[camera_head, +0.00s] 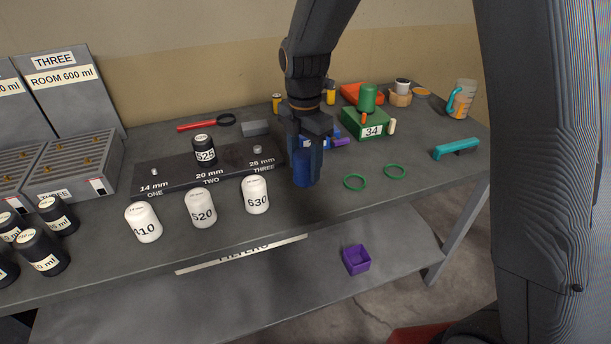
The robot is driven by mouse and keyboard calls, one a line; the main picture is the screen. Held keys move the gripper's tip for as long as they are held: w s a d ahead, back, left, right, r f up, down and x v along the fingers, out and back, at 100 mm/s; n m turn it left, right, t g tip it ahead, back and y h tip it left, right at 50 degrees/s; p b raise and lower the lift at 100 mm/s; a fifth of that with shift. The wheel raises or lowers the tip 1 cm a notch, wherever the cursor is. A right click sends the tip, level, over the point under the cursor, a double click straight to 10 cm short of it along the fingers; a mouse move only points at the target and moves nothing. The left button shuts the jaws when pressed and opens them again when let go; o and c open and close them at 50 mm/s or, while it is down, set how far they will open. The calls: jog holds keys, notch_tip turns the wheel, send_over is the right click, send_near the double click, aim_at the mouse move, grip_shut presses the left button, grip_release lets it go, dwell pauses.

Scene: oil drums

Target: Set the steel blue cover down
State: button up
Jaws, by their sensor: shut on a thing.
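My gripper (306,163) points down over the bench, right of the black filter rack. It is shut on a dark blue cylindrical thing, which I take to be the steel blue cover (303,174). The fingers stand on either side of it and hide part of it. The cover looks upright. Its lower edge is at or close to the bench top; I cannot tell whether it touches.
The black rack (225,170) bears a black 525 filter (204,150). White filters (200,207) stand in front. Two green rings (356,182) lie to the right, before a green box (364,124). A teal handle (456,149) lies far right. A purple box (356,259) is on the lower shelf.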

jog(key=shift+f+p, duration=0.6)
jog(key=shift+f, duration=1.75)
jog(key=shift+f, duration=0.2)
jog(key=o, duration=1.3)
jog(key=shift+r, duration=0.1)
notch_tip(320, 180, up, 12)
jog(key=b, duration=0.3)
jog(key=shift+r+b, duration=0.1)
jog(key=shift+b, duration=0.2)
jog(key=s+d+f+m, duration=0.2)
jog(key=s+d+m, duration=0.3)
jog(key=m, duration=0.3)
jog(key=s+d+f+m+t, duration=0.1)
jog(key=s+d+f+m, duration=0.2)
jog(key=m, duration=0.6)
jog(key=s+d+f+m, duration=0.3)
jog(key=s+d+m, duration=0.4)
jog(key=m, duration=0.2)
jog(key=shift+d, duration=0.1)
jog(key=shift+f, duration=0.15)
